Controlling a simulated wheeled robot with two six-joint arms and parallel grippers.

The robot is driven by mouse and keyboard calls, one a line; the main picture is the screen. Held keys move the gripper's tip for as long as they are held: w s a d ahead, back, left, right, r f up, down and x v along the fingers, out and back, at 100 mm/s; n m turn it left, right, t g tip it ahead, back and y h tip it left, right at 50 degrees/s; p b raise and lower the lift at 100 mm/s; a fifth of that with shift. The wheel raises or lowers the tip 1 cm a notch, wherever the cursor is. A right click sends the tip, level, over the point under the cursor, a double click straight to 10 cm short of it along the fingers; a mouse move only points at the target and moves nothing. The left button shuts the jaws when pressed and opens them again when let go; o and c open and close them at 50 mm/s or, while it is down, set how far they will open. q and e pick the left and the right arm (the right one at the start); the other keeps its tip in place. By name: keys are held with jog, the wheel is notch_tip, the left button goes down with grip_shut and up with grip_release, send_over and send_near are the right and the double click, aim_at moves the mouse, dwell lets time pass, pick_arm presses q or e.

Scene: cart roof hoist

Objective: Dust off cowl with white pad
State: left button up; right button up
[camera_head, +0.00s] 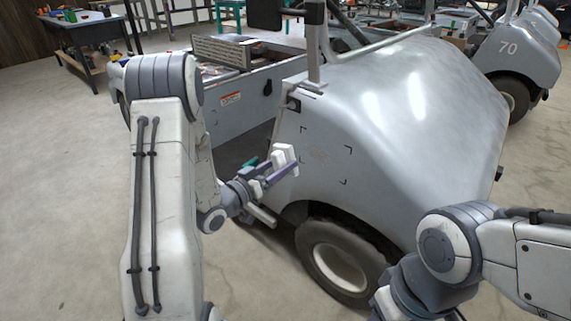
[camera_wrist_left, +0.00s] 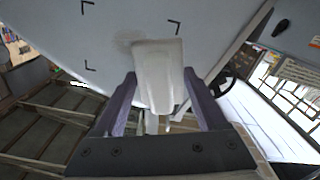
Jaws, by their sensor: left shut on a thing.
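The cowl (camera_head: 420,110) is the cart's rounded silver-grey front body. Dark corner marks frame a patch on its side with a faint brownish smudge (camera_head: 321,156); a dull smudge also shows in the left wrist view (camera_wrist_left: 126,40). My left gripper (camera_head: 279,172) is shut on the white pad (camera_head: 284,154), at the left edge of the marked patch. In the left wrist view the pad (camera_wrist_left: 158,72) stands out beyond the fingers, in front of the cowl and overlapping the marked area. I cannot tell whether it touches. My right arm shows at lower right; its gripper is out of view.
The cart's front wheel (camera_head: 340,268) is below the cowl. An upright post (camera_head: 313,45) rises at the cowl's edge, beside the open cart side. Another cart (camera_head: 510,50) stands at back right, and a work table (camera_head: 85,35) at back left. Floor at left is clear.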

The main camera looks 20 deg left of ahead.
aim_at(305, 147)
pick_arm(q)
jog(key=shift+x, duration=2.75)
jog(key=shift+x, duration=1)
jog(key=shift+d+f, duration=0.1)
jog(key=shift+f, duration=0.05)
jog(key=shift+s+d, duration=0.4)
jog(key=shift+d, duration=0.5)
jog(key=shift+s+d, duration=0.4)
jog(key=shift+d, duration=0.5)
jog(key=shift+s+d+b, duration=0.15)
jog(key=shift+s+d, duration=0.15)
jog(key=shift+d, duration=0.65)
jog(key=shift+s+d+b, duration=0.15)
jog(key=shift+s+d, duration=0.15)
jog(key=shift+d, duration=0.65)
jog(key=shift+w+a, duration=0.3)
jog(key=shift+a, duration=0.5)
jog(key=shift+w+a, duration=0.35)
jog(key=shift+a, duration=0.45)
jog(key=shift+w+a, duration=0.2)
jog(key=shift+a, duration=0.25)
jog(key=shift+c, duration=0.6)
jog(key=shift+w+a, duration=0.25)
jog(key=shift+a, duration=0.65)
jog(key=shift+w+a, duration=0.3)
jog(key=shift+a, duration=0.6)
